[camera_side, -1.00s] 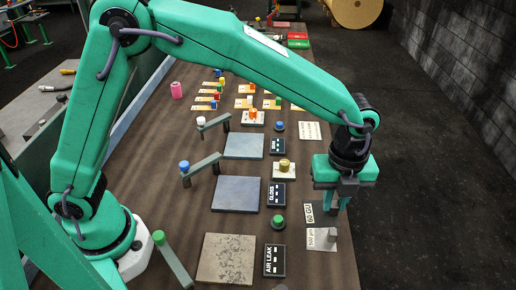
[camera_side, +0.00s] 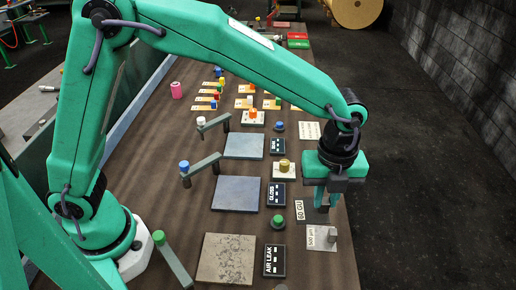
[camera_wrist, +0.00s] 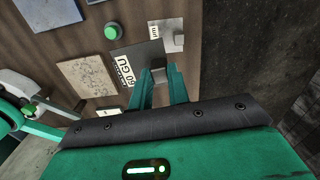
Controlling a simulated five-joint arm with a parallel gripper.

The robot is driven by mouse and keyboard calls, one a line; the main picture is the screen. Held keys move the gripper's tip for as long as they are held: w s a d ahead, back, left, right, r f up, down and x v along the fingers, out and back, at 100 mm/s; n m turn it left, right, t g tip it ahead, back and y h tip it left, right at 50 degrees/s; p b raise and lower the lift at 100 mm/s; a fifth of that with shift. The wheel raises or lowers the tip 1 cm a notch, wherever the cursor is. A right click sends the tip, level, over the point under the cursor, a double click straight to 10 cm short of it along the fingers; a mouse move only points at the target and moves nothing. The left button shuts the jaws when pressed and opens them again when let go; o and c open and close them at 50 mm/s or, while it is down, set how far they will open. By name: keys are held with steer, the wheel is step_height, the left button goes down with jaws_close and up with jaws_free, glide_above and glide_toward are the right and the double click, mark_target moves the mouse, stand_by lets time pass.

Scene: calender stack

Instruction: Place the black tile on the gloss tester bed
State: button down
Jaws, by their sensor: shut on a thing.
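The black tile (camera_wrist: 146,53) shows dark grey in the wrist view, with a white 60 GU label along one side. My gripper (camera_wrist: 158,72) is shut on its raised grip. In the side view my gripper (camera_side: 321,207) covers much of the tile, but the white label (camera_side: 299,210) shows at its left. The tile's height above the bench is hard to tell. The gloss tester bed (camera_side: 235,194) is a flat blue-grey plate left of the black GLOSS sign (camera_side: 277,195). Nothing lies on it. My gripper is to the right of it.
A light 500 µm tile (camera_side: 318,238) with a grey grip stands close in front of my gripper. A green button (camera_side: 279,222) and a yellow knob on a white plate (camera_side: 284,168) flank the GLOSS sign. A blue-topped lever arm (camera_side: 200,170) stands at the bed's far left.

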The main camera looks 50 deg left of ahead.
steer(key=s+a+r, duration=0.1)
steer(key=s+a, duration=1)
steer(key=a, duration=0.1)
steer(key=shift+a+m, duration=0.25)
steer(key=shift+m, duration=0.15)
glide_above(246, 193)
step_height(246, 193, down, 7)
steer(key=shift+w, duration=0.1)
steer(key=shift+f, duration=2)
steer(key=shift+f, duration=0.15)
steer(key=c, duration=1.3)
jaws_free()
steer(key=shift+c, duration=0.2)
